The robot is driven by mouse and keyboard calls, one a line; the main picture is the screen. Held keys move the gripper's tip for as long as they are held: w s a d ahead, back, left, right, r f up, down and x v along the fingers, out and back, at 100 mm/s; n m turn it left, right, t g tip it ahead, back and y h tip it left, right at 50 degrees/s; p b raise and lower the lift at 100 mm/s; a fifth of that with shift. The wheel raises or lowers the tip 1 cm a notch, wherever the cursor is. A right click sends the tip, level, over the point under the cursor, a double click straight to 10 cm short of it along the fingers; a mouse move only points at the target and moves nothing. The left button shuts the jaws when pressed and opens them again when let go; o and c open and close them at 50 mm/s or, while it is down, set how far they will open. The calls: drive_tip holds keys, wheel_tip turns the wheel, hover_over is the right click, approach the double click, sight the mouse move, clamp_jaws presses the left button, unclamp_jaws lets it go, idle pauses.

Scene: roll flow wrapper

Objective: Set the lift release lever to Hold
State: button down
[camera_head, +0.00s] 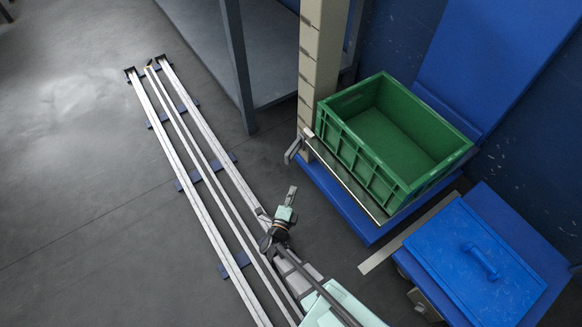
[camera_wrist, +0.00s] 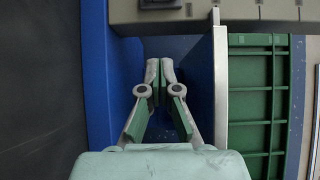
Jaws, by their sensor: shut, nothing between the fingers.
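A grey handle (camera_head: 292,152) juts out at the lower left of the beige column, beside the green crate. It looks like the lift release lever, but I cannot read its setting or any label. My gripper (camera_head: 292,190) is below this handle in the head view and apart from it. In the wrist view my gripper (camera_wrist: 160,66) is shut and empty, with its fingertips pointing toward the column. A dark part (camera_wrist: 160,4) on the column is cut off by the top edge of the wrist view; I cannot tell what it is.
The green crate (camera_head: 334,150) rests on a platform with a metal edge (camera_head: 345,180) beside the beige column (camera_head: 318,70). A blue base (camera_head: 365,232) lies under it. A blue lidded box (camera_head: 450,250) stands at lower right. Floor rails (camera_head: 190,150) run left of my gripper.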

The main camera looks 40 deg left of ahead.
drive_tip(key=w+a+b, duration=0.4)
drive_tip(key=w+a, duration=0.3)
drive_tip(key=w, duration=0.2)
drive_tip(key=shift+a, duration=0.2)
idle(0.4)
drive_tip(key=shift+a, duration=0.1)
idle(0.3)
